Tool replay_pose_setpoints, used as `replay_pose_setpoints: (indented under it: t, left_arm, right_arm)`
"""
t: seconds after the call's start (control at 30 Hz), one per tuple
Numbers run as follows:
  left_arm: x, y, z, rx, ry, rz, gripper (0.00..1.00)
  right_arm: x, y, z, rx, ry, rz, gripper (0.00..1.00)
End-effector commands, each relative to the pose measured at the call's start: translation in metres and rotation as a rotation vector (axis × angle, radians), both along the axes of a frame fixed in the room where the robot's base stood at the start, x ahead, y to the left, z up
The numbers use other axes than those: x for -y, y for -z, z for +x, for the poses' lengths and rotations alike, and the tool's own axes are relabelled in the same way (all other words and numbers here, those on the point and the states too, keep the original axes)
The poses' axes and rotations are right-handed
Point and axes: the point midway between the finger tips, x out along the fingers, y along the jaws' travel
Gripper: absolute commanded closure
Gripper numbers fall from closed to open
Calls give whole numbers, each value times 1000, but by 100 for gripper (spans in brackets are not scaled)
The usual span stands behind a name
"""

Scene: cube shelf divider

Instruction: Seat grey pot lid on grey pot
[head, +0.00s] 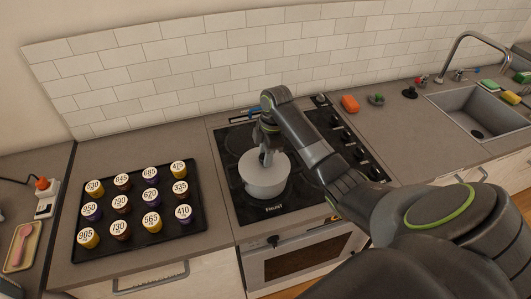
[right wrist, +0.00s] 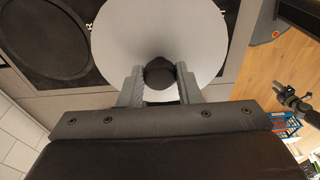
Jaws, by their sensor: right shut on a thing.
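The grey pot (head: 265,187) stands on the black cooktop. The pale grey lid (right wrist: 160,35) is a round disc with a black knob (right wrist: 160,73). It lies over the pot's mouth; I cannot tell whether it touches the rim all round. My right gripper (head: 264,157) is above the pot, its two fingers (right wrist: 160,82) shut on the lid's knob. A small dark jointed part (right wrist: 291,98), which looks like my left gripper, shows over the floor; its jaws are unclear.
A black tray (head: 190,243) of several numbered jars lies left of the cooktop (head: 228,143). The tiled wall closes the back. Free burners surround the pot.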

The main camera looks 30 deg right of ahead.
Motion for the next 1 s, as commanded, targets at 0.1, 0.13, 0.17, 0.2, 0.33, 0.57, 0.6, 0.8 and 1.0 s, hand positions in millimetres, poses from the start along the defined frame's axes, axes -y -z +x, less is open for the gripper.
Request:
replay_pose_setpoints:
  t: [0.1, 0.13, 0.17, 0.2, 0.33, 0.57, 0.6, 0.8, 1.0]
  left_arm:
    - [0, 0, 0, 0, 0, 0, 64]
    - [0, 0, 0, 0, 0, 0, 64]
    - [0, 0, 0, 0, 0, 0, 64]
    - [0, 0, 0, 0, 0, 0, 64]
    - [0, 0, 0, -1, 0, 0, 64]
    - [0, 0, -1, -1, 0, 0, 64]
    - [0, 0, -1, -1, 0, 0, 64]
    - [0, 0, -1, -1, 0, 0, 64]
    - [0, -3, -1, -2, 0, 0, 64]
  right_arm:
    - [0, 0, 0, 0, 0, 0, 62]
    - [0, 0, 0, 0, 0, 0, 62]
    - [0, 0, 0, 0, 0, 0, 62]
    - [0, 0, 0, 0, 0, 0, 62]
    - [0, 0, 0, 0, 0, 0, 62]
    - [0, 0, 0, 0, 0, 0, 49]
    - [0, 0, 0, 0, 0, 0, 44]
    - [0, 0, 0, 0, 0, 0, 37]
    - [0, -3, 0, 0, 0, 0, 37]
